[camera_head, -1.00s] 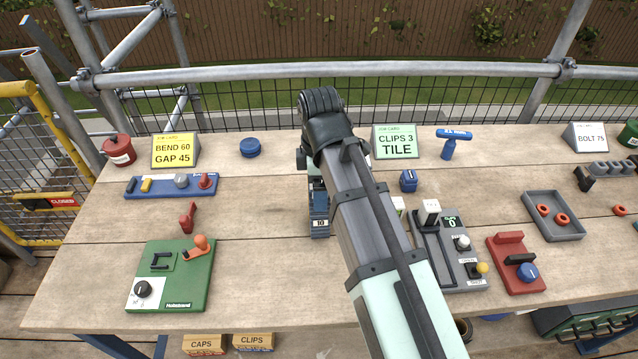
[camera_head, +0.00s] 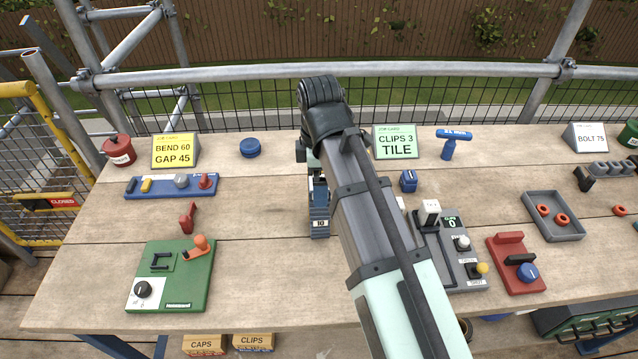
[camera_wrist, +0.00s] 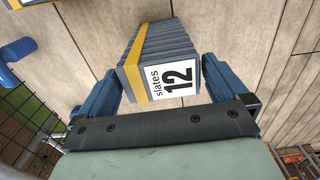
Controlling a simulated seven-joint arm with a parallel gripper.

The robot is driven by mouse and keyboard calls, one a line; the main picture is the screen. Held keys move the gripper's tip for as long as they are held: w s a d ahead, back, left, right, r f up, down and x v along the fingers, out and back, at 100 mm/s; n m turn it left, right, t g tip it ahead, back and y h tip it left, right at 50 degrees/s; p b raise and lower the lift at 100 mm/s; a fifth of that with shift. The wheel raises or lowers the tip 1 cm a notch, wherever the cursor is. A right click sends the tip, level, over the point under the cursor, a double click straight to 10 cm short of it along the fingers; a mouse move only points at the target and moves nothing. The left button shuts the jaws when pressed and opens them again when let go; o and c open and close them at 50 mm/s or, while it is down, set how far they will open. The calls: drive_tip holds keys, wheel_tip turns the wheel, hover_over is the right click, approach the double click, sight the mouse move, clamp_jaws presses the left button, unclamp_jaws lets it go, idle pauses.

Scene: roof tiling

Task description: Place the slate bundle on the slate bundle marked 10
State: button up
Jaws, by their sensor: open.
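A slate bundle marked 12 (camera_wrist: 162,62), grey-blue with a yellow band, shows in the wrist view between the two blue fingers of my gripper (camera_wrist: 158,78). The fingers are open, one on each side, with a narrow gap visible at the right finger. In the head view, the slate bundle marked 10 (camera_head: 320,224) stands on the bench at the centre, just left of my arm. My gripper is over that spot, and my wrist and arm hide most of it. I cannot tell from these views whether bundle 12 rests squarely on bundle 10.
A green board (camera_head: 170,278) with a knob and an orange lever lies at the left front. A grey control panel (camera_head: 455,265) is close to the right of my arm. Job cards (camera_head: 397,141) stand along the back.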

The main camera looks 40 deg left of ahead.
wheel_tip(320, 180, up, 10)
drive_tip(key=shift+f, duration=0.1)
idle(0.4)
